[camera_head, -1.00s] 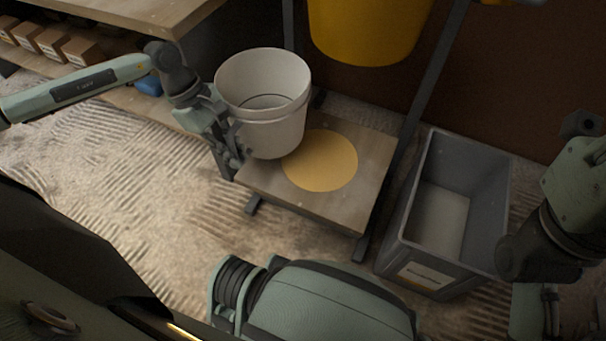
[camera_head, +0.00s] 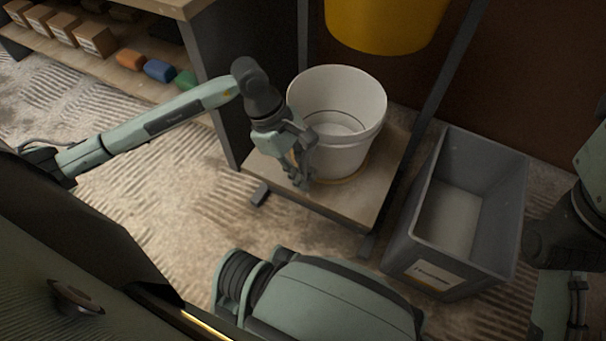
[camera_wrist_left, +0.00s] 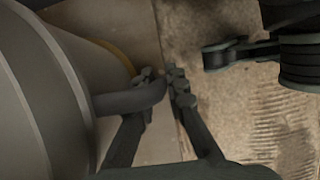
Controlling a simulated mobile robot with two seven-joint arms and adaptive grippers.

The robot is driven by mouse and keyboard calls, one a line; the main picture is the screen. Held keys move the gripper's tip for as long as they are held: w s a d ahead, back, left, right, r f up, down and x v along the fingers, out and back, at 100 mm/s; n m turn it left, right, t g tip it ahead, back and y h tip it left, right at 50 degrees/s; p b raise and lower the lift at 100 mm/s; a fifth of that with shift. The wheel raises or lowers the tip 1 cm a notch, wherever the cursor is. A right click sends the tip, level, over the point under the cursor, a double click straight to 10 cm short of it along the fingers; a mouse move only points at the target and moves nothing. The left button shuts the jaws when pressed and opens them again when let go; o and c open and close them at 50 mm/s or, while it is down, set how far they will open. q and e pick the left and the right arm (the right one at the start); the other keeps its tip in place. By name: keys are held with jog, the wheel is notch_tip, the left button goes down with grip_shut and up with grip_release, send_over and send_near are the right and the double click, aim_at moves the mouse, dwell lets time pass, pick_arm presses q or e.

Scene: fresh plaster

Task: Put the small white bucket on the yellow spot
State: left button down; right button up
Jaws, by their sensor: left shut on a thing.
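The small white bucket (camera_head: 345,155) is upright over the low wooden platform (camera_head: 385,190). It hides most of the yellow spot (camera_head: 352,178), and only a thin yellow edge shows by its base. In the left wrist view the bucket (camera_wrist_left: 35,100) fills the left side, with a yellow strip (camera_wrist_left: 112,47) beside it. My left gripper (camera_head: 303,176) is at the bucket's near left side. Its fingers (camera_wrist_left: 163,88) are shut on the bucket's grey handle (camera_wrist_left: 130,98). I cannot tell if the base touches the platform. My right gripper is not visible.
A grey crate (camera_head: 400,235) stands on the floor right of the platform. A large yellow bucket (camera_head: 385,25) is above and behind. Shelving with boxes (camera_head: 95,38) is at the upper left. The rough floor (camera_head: 190,190) left of the platform is clear.

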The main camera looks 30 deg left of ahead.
pick_arm(q)
jog(key=c, duration=1.5)
grip_release()
jog(key=shift+c, duration=0.2)
